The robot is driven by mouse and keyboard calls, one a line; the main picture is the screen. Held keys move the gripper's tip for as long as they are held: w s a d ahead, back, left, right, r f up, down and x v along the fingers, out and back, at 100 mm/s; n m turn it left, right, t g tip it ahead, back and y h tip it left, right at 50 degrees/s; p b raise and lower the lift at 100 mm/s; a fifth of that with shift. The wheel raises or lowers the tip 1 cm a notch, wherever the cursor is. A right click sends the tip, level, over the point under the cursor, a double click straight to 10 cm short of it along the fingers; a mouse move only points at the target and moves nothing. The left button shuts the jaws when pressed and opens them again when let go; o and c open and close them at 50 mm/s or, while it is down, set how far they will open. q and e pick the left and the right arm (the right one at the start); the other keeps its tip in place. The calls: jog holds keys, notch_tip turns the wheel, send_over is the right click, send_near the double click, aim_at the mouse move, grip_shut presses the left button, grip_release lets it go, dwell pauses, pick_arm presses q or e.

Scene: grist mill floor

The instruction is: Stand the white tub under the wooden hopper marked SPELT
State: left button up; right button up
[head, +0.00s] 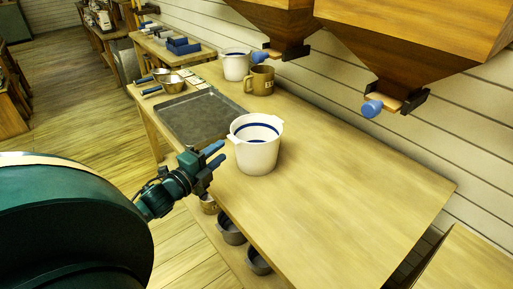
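A white tub (256,157) with blue bands and side lugs stands upright on the wooden table. A second, similar white tub (235,68) stands farther back, near the left hopper. Two wooden hoppers hang over the table's back edge: a left hopper (275,32) and a nearer right hopper (405,55), each with a blue-knobbed slide at its outlet. No SPELT marking shows on either. My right gripper is not in view.
A brown mug (261,82) stands beside the far tub. A dark metal tray (200,117) lies left of the nearer tub, with metal scoops (172,84) beyond it. Pans (231,231) sit on a lower shelf. The table's right half (350,195) is clear.

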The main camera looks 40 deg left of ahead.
aim_at(233, 141)
pick_arm(q)
jog(key=shift+w+a+f, duration=0.1)
jog(key=shift+w, duration=1.25)
jog(key=shift+w+a+f, duration=0.1)
jog(key=shift+w, duration=1.25)
jog(key=shift+c, duration=0.3)
grip_shut()
